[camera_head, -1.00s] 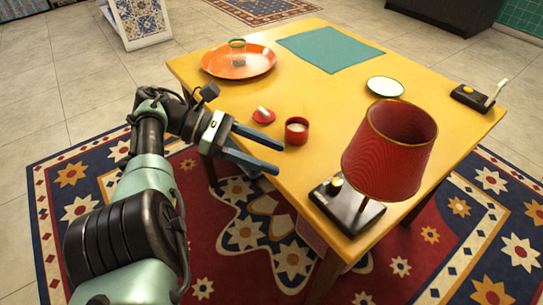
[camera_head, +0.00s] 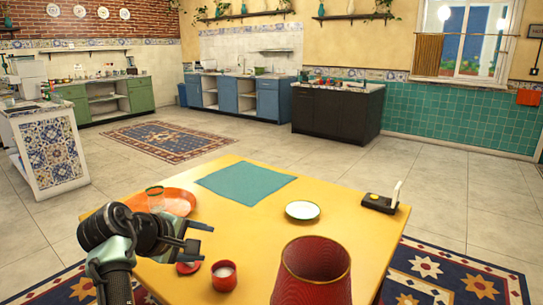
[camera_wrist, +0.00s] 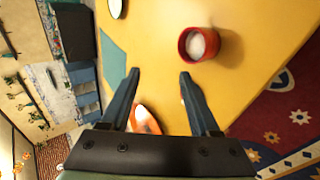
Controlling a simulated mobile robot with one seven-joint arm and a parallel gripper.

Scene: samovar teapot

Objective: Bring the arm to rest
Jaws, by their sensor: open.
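My gripper (camera_head: 203,240) is at the lower left in the head view, raised at the near left side of the yellow table (camera_head: 262,240). Its two dark fingers are apart. In the wrist view my gripper (camera_wrist: 160,75) shows open fingers with nothing held between them. A red pot (camera_head: 224,284) with pale contents stands on the table to the right of and below the fingers in the head view. It also shows as a red pot (camera_wrist: 183,44) beyond the right finger in the wrist view. A red lid (camera_head: 183,268) lies left of the pot, partly hidden.
A teal cloth (camera_head: 245,182), a white saucer (camera_head: 302,210) and a black switch box (camera_head: 380,203) lie farther back. A red lampshade (camera_head: 312,280) rises at the near edge.

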